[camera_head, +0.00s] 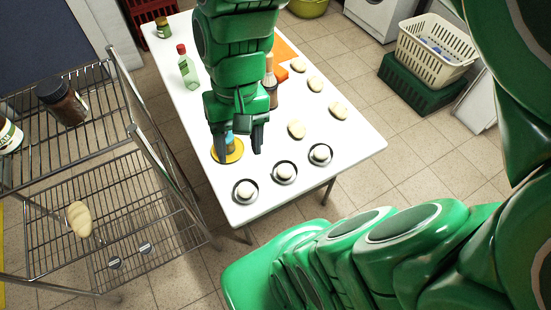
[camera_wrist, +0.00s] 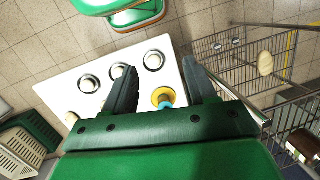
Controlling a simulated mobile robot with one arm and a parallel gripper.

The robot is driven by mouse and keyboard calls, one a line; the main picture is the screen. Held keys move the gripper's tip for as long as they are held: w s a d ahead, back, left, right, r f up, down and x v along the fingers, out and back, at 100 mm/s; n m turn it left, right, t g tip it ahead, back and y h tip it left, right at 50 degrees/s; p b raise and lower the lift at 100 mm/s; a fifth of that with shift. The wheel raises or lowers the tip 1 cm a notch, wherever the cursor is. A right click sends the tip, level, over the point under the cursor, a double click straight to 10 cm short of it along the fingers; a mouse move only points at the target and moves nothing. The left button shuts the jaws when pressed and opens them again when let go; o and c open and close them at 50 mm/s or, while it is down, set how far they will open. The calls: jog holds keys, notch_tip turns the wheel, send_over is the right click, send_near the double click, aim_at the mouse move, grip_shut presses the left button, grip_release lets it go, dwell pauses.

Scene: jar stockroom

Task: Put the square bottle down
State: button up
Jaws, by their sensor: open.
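My gripper (camera_head: 238,150) is open above the near left part of the white table. Its fingers also show in the wrist view (camera_wrist: 157,66), spread apart. A small blue and tan item (camera_head: 230,142) stands on a yellow disc (camera_head: 236,155), partly hidden by my fingers. In the wrist view the item (camera_wrist: 167,98) appears between the fingers, nearer the right one; I cannot tell its full shape or whether a finger touches it. A green bottle with a red cap (camera_head: 188,72) stands upright farther back. I cannot tell for sure which is the square bottle.
Three dark-ringed holders with pale round pieces (camera_head: 283,173) line the table's near edge. A wire rack (camera_head: 130,210) stands close on the left.

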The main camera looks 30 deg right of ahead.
jog(key=s+d+f+n+h, duration=0.1)
jog(key=s+d, duration=0.3)
jog(key=s, duration=0.2)
jog(key=shift+h, duration=0.4)
dwell(0.8)
